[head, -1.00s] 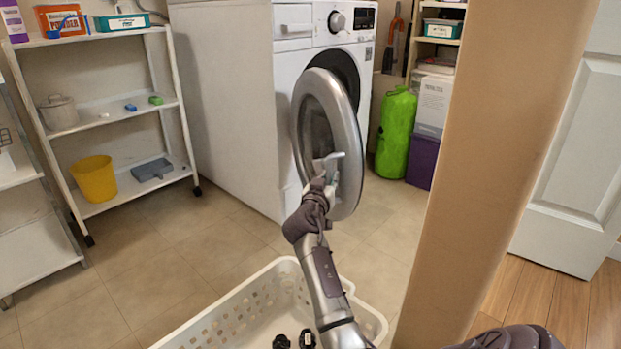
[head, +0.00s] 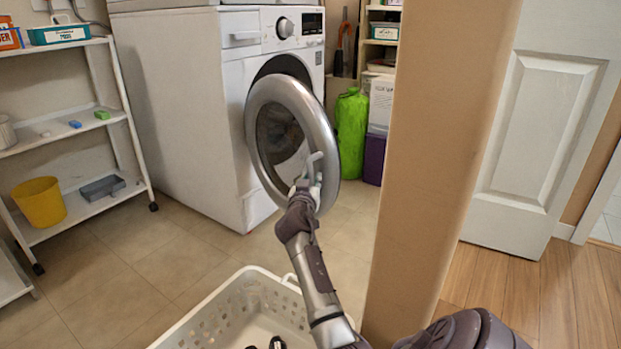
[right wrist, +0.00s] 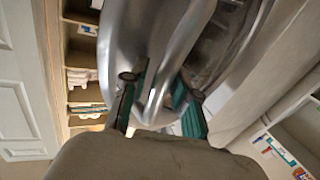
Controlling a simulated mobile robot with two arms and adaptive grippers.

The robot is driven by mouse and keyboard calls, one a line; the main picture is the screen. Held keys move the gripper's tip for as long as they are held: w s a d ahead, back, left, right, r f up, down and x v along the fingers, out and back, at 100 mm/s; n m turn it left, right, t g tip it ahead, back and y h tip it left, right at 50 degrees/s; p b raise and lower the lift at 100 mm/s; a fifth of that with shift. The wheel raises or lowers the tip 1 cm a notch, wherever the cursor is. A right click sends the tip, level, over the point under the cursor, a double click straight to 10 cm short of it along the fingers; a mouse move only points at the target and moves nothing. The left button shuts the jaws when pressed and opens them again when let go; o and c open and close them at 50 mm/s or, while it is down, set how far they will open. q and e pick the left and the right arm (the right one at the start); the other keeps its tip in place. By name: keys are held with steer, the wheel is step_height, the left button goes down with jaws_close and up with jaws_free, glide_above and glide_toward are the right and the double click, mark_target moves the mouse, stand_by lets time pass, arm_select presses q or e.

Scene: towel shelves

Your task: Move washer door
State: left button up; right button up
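The washer door (head: 255,140) is a round silver ring with dark glass, standing open in front of the white washing machine (head: 180,110). Its curved handle (head: 318,172) faces me. My right gripper (head: 306,184) is at this handle. In the right wrist view my right gripper (right wrist: 158,104) has its green-padded fingers apart, one on each side of the silver handle (right wrist: 164,75), with gaps showing. Firm contact cannot be made out. The door's hinge is hidden. My left gripper is not in view.
A white laundry basket (head: 205,318) stands on the floor below my right arm. A beige wall edge (head: 440,150) rises close on the right. A shelf rack (head: 75,185) with a yellow bucket (head: 40,203) is on the left. A green container (head: 351,135) stands beyond the door.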

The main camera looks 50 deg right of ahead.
steer(key=shift+a, duration=0.1)
steer(key=v, duration=1.1)
steer(key=shift+s+a, duration=0.2)
steer(key=shift+a, duration=0.15)
